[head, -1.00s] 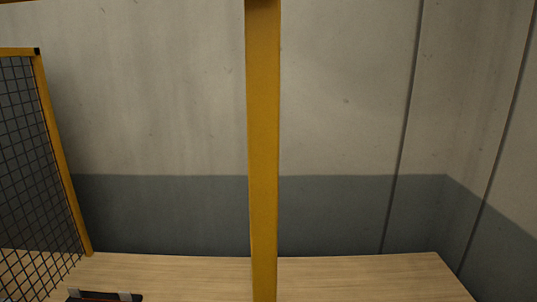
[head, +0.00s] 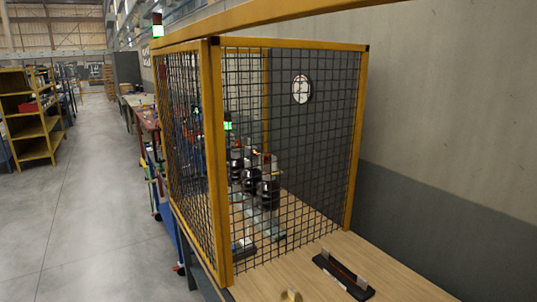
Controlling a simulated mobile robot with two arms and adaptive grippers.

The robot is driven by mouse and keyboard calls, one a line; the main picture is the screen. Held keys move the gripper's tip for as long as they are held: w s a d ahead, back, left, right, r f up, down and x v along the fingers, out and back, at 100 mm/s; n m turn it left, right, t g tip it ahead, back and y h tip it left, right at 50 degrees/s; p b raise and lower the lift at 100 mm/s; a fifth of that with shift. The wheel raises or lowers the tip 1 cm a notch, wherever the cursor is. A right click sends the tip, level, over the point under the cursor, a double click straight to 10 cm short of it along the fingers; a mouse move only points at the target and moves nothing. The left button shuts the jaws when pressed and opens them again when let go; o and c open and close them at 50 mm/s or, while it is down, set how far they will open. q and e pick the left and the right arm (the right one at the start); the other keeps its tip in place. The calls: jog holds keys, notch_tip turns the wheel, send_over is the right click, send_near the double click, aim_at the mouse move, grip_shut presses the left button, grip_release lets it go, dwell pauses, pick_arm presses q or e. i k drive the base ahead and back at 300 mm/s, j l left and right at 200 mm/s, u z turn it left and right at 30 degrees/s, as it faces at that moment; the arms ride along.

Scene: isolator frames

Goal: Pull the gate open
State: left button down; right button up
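A yellow-framed enclosure with black wire mesh stands on a wooden bench in the head view. One mesh panel (head: 325,130) faces me at the middle, and another mesh panel (head: 182,130) runs along the left side. They meet at a yellow corner post (head: 214,170). I cannot tell which part is the gate, and I make out no handle. Neither of my grippers is in view.
Dark round equipment (head: 268,193) stands behind the mesh. A black holder (head: 343,275) lies on the bench (head: 385,270) outside the panel. A brass-coloured piece (head: 290,295) shows at the bottom edge. Yellow shelving (head: 35,115) stands far left, with clear floor (head: 90,220) between.

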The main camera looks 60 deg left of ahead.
aim_at(200, 45)
jog(key=u, duration=2.5)
jog(key=i+j+z, duration=0.2)
jog(key=i+j, duration=0.35)
jog(key=i, duration=0.2)
